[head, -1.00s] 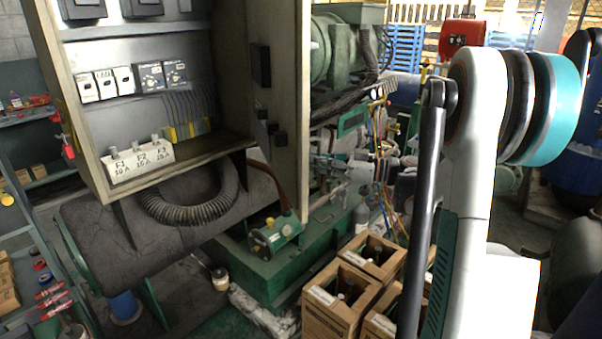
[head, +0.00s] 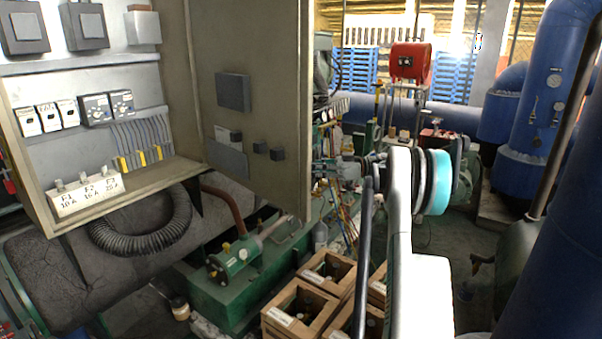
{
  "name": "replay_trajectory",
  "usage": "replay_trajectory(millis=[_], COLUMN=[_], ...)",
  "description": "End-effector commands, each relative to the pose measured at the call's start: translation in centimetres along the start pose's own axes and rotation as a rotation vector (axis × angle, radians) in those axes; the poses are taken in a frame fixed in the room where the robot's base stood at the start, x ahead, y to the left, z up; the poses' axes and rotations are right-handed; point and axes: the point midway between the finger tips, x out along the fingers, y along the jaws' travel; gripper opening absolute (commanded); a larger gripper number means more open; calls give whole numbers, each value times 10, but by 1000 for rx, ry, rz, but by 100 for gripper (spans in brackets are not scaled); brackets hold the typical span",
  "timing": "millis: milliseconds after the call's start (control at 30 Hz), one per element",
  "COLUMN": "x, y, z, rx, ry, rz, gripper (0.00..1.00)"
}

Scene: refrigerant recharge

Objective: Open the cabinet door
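The grey electrical cabinet (head: 36,198) stands at the left in the head view, with its front open and its inside showing. Its door (head: 265,55) stands swung out at the cabinet's right side, with its inner face toward me. A dark rectangular plate and small dark blocks are on that face. My white arm, with a teal band, rises at the right of the door, apart from it in the picture.
A corrugated hose (head: 140,240) hangs below the cabinet. A green machine base (head: 225,290) is below the door. Wooden crates with bottles (head: 295,310) stand in front of my arm. Large blue pipes (head: 540,110) fill the right. Some floor (head: 470,300) is clear right of my arm.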

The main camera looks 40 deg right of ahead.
Motion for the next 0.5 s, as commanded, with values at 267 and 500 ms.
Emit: replay_trajectory(millis=[267,500], x=[-24,-30], y=[17,22], z=[2,2], rx=[3,3], ry=[-3,-3], rz=[-33,-44], gripper=[0,0])
